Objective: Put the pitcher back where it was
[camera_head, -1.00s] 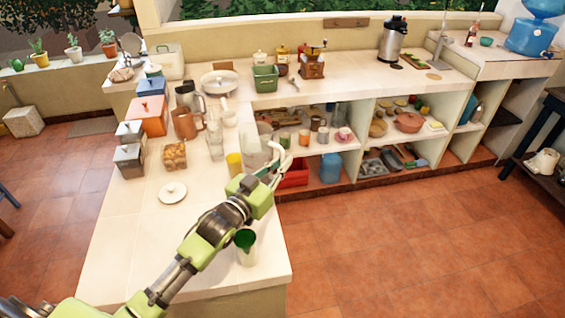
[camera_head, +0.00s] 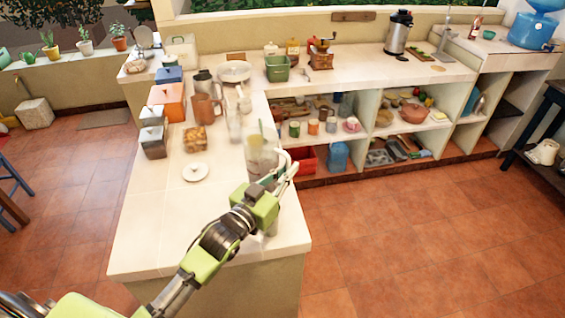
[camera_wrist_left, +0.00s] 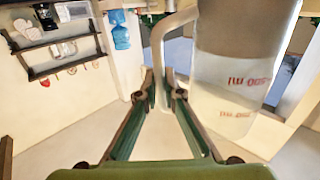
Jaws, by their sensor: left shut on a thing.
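The pitcher (camera_head: 261,163) is clear and see-through, with red "ml" marks in the left wrist view (camera_wrist_left: 228,85). It looks about upright at the right edge of the near counter arm (camera_head: 140,235). My left gripper (camera_head: 286,168) is shut on its handle (camera_wrist_left: 158,45); the fingers (camera_wrist_left: 165,80) meet there in the left wrist view. I cannot tell whether the pitcher's base touches the counter. A yellow cup (camera_head: 257,136) shows behind or through the pitcher. A pale cup (camera_head: 270,229) is mostly hidden behind my left arm. My right gripper is not in view.
A white lid (camera_head: 195,172), a jar of brown pieces (camera_head: 195,140), grey canisters (camera_head: 153,142), an orange box (camera_head: 168,101) and a brown jug (camera_head: 206,107) stand on the counter. The counter's near left part is clear. Shelves with dishes are at right.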

